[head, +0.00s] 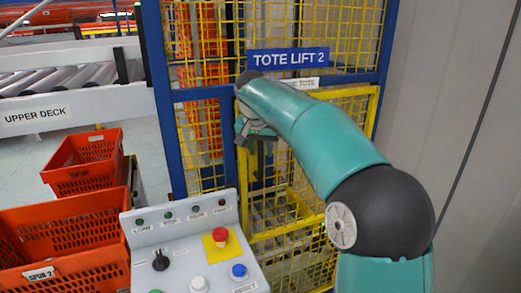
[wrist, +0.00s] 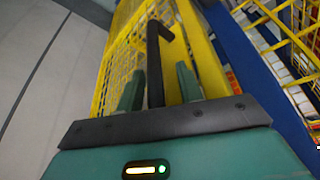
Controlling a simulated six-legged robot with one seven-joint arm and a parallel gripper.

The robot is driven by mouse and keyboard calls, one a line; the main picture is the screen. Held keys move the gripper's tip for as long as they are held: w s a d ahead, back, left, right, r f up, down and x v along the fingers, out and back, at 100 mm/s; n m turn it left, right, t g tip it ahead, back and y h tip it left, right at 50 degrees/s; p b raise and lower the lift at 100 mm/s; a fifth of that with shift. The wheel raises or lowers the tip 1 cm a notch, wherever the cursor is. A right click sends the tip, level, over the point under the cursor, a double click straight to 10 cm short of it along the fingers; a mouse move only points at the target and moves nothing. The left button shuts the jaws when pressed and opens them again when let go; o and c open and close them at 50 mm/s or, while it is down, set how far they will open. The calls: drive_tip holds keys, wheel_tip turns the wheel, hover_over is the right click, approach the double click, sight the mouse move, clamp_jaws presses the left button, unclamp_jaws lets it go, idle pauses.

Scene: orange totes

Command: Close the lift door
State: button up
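The lift door (head: 243,190) is a yellow mesh panel in the blue frame under the "TOTE LIFT 2" sign; it also shows in the wrist view (wrist: 208,50). My arm hides much of it in the head view, and I cannot tell how far it stands open. A black bar handle (wrist: 155,65) is on the door's yellow edge post. My gripper (head: 258,142) is at the door's upper left. In the wrist view my gripper (wrist: 159,80) has its green fingers apart, one each side of the handle, with gaps visible.
A blue frame post (head: 165,100) stands left of the door. A grey control panel (head: 195,250) with buttons is in front. Orange totes (head: 85,160) stand at left, below the upper deck rollers (head: 60,80). A plain grey wall (head: 455,120) is at right.

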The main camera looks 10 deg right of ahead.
drive_tip(key=v, duration=1.3)
drive_tip(key=shift+s+r, duration=0.15)
drive_tip(key=shift+s, duration=0.05)
